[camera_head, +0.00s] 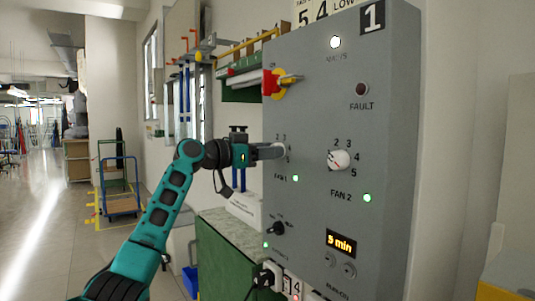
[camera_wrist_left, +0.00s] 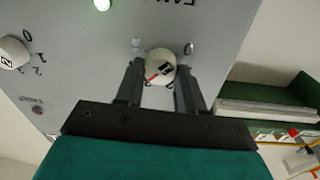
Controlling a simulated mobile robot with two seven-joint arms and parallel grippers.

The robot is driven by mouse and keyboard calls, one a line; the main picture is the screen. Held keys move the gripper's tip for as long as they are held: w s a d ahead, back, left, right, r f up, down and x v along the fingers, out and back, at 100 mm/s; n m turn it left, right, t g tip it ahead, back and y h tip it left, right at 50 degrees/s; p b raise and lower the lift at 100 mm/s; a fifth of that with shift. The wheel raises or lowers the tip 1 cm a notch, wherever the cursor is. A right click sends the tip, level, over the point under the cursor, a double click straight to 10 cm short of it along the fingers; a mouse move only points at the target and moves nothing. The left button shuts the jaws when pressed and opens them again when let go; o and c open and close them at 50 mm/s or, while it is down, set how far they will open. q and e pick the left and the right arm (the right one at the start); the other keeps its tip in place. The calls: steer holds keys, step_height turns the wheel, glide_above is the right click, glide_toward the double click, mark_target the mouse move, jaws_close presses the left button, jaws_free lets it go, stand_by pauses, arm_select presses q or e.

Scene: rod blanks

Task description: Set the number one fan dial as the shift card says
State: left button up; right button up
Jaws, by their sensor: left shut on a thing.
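My left gripper (camera_head: 272,151) reaches the panel at the fan 1 dial, which it mostly covers in the head view. In the left wrist view the white fan 1 dial (camera_wrist_left: 161,62) sits between the two fingers of the gripper (camera_wrist_left: 160,80), which is shut on it. A red mark on the dial points to the lower left of that view; the number it points at cannot be read. The card (camera_head: 320,14) above the panel shows 5, 4 and LOW, with its top cut off. My right gripper is not in view.
The grey panel (camera_head: 390,90) carries the fan 2 dial (camera_head: 339,160), a red and yellow switch (camera_head: 272,84), a dark fault lamp (camera_head: 361,89), a small black knob (camera_head: 279,228) and a display (camera_head: 341,243) reading 5 min.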

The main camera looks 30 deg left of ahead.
arm_select(q)
steer(key=shift+d+m+g+y+b, duration=0.15)
steer(key=shift+m+y+b, duration=0.1)
steer(key=shift+m, duration=3.55)
steer(key=shift+m+g+y+b, duration=0.15)
steer(key=shift+m+y, duration=0.1)
steer(key=shift+m, duration=3.55)
steer(key=shift+s, duration=0.1)
steer(key=o, duration=1)
